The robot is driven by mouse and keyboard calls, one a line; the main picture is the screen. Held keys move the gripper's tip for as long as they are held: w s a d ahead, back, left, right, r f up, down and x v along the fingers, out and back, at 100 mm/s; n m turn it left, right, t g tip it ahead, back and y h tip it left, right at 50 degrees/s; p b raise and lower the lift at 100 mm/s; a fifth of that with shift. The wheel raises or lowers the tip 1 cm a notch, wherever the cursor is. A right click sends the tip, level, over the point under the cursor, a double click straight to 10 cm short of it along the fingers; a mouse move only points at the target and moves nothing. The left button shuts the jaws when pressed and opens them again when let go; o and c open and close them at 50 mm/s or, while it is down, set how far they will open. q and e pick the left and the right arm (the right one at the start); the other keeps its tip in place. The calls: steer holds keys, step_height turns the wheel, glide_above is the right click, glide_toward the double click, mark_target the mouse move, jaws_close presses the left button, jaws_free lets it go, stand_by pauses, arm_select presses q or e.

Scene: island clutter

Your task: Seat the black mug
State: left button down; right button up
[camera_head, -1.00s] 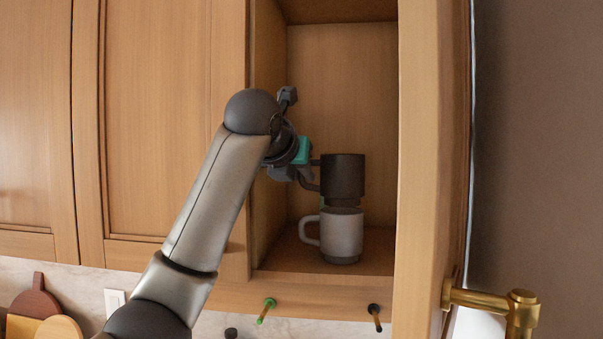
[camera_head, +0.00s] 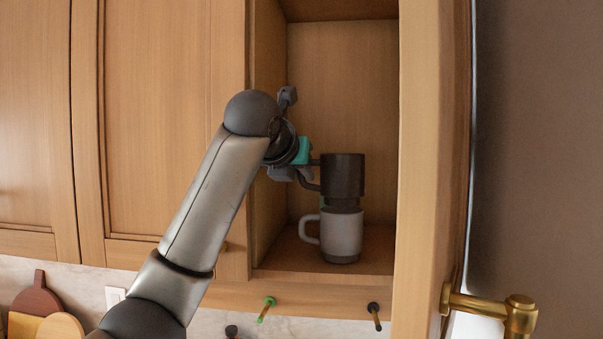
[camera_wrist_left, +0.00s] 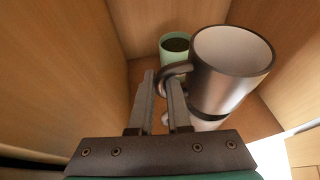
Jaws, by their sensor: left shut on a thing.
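The black mug (camera_head: 343,176) is upright in the open cabinet, directly above the white mug (camera_head: 341,236). Its narrow foot is at the white mug's rim; I cannot tell if it rests there fully. My left gripper (camera_head: 312,174) is left of the black mug, shut on its handle. In the left wrist view, the gripper fingers (camera_wrist_left: 161,88) close around the handle, and the black mug (camera_wrist_left: 228,78) looks greyish and empty. The white mug (camera_wrist_left: 208,123) is mostly hidden beneath it. My right gripper is not in view.
A green mug (camera_wrist_left: 175,45) with a dark inside stands behind, mostly hidden in the head view. The cabinet side wall (camera_head: 268,150) is close left of the gripper. An open door (camera_head: 425,170) with a brass handle (camera_head: 485,303) bounds the right. Room above the mugs is free.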

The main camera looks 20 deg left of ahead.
arm_select(q)
steer(key=shift+r, duration=0.15)
steer(key=shift+p, duration=0.4)
steer(key=shift+f+b, duration=0.75)
steer(key=shift+f, duration=0.6)
steer(key=c, duration=0.8)
jaws_free()
steer(key=shift+f, duration=0.1)
steer(key=b+v, duration=0.3)
steer(key=v, duration=1.2)
steer(key=shift+s, duration=0.2)
